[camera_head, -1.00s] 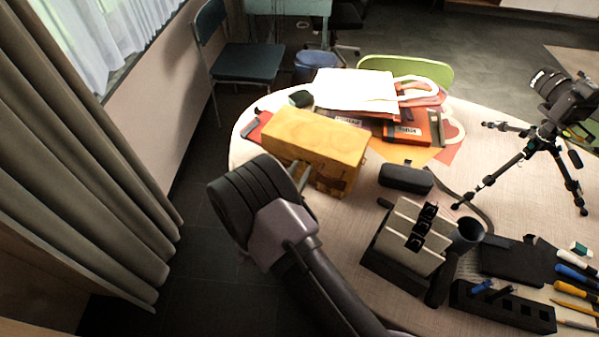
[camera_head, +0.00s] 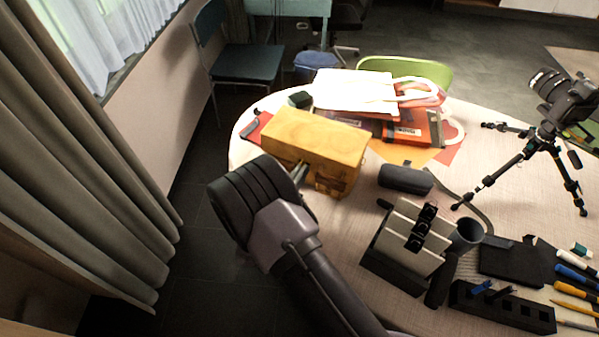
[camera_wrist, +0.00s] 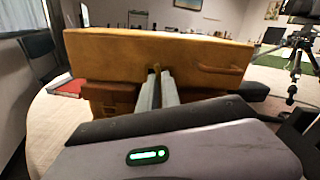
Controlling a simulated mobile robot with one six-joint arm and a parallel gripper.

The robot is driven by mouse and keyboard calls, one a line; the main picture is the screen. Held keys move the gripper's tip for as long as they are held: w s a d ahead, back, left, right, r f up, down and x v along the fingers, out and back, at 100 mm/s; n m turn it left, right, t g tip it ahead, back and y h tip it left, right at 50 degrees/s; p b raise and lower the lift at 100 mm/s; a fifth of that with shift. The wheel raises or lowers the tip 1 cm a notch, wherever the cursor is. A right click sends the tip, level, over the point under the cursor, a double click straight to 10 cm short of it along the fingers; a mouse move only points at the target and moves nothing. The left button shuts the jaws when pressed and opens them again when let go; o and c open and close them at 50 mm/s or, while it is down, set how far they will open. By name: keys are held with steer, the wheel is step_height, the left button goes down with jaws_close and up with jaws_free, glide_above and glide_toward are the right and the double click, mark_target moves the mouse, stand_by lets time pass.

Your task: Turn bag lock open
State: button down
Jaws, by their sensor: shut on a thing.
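The yellow-tan bag (camera_head: 315,138) stands upright on the round table, and its front face fills the upper middle of the wrist view (camera_wrist: 200,58). My gripper (camera_wrist: 156,74) is at the middle of that face, with its two grey fingers close together on a small brass-coloured lock (camera_wrist: 154,71). The fingers cover most of the lock, so its turn angle is hard to tell. In the head view my gripper (camera_head: 301,170) touches the bag's near side, and my own wrist hides part of the bag's lower left.
A black case (camera_head: 405,179) lies right of the bag. A grey-and-black device (camera_head: 405,240) stands nearer. Papers and a white bag (camera_head: 355,90) lie behind. A camera tripod (camera_head: 530,150) stands at the right. The floor left of the table is clear.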

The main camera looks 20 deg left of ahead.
steer(key=shift+d+r+n+p, duration=0.15)
steer(key=shift+n+p, duration=0.25)
steer(key=shift+n, duration=3.15)
steer(key=shift+d+r+n+p, duration=0.15)
steer(key=shift+n+p, duration=0.2)
steer(key=shift+n, duration=3.5)
steer(key=c, duration=1.6)
jaws_free()
steer(key=shift+o, duration=0.2)
steer(key=shift+s, duration=0.1)
